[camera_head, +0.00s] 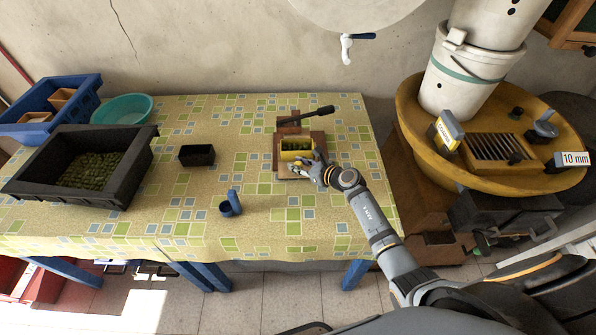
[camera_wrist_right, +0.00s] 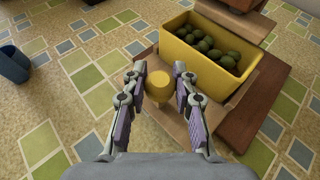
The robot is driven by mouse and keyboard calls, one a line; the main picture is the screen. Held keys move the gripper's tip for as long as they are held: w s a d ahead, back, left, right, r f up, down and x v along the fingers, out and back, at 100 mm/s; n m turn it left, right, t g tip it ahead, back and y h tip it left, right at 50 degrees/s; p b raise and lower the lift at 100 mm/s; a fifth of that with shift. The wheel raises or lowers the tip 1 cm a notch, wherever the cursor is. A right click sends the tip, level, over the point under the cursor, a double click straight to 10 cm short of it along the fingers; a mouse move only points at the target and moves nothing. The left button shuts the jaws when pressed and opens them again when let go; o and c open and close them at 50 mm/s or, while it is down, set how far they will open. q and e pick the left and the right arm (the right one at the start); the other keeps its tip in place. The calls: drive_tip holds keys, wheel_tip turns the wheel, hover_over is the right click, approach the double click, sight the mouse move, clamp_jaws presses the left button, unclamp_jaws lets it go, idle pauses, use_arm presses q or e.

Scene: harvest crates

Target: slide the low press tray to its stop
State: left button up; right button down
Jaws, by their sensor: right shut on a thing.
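The low press tray (camera_wrist_right: 205,112) is a thin tan board on a brown wooden base (camera_wrist_right: 250,118). On it stands a yellow box (camera_head: 297,156) of dark green olives; its front wall also shows in the wrist view (camera_wrist_right: 185,60). A round yellow knob (camera_wrist_right: 158,86) stands at the tray's near end. My right gripper (camera_head: 317,168) is at the near side of the yellow box, its two fingers on either side of the knob and shut on it. The knob is hidden by the gripper in the head view. My left gripper is out of view.
Behind the box is the press with a dark lever (camera_head: 312,115). A small black bin (camera_head: 197,156), a blue cup (camera_head: 230,207), a black crate (camera_head: 135,172) and a teal bowl (camera_head: 122,108) stand to the left. The cloth in front of the press is clear.

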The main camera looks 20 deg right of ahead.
sight(294, 155)
drive_tip(key=shift+w+d+b, duration=0.25)
drive_tip(key=shift+w+b, duration=0.35)
drive_tip(key=shift+w, duration=0.35)
drive_tip(key=shift+w+d+b, duration=0.25)
drive_tip(key=shift+w+b, duration=0.3)
drive_tip(key=shift+w, duration=0.35)
drive_tip(key=c, duration=1)
unclamp_jaws()
drive_tip(key=shift+v, duration=6.05)
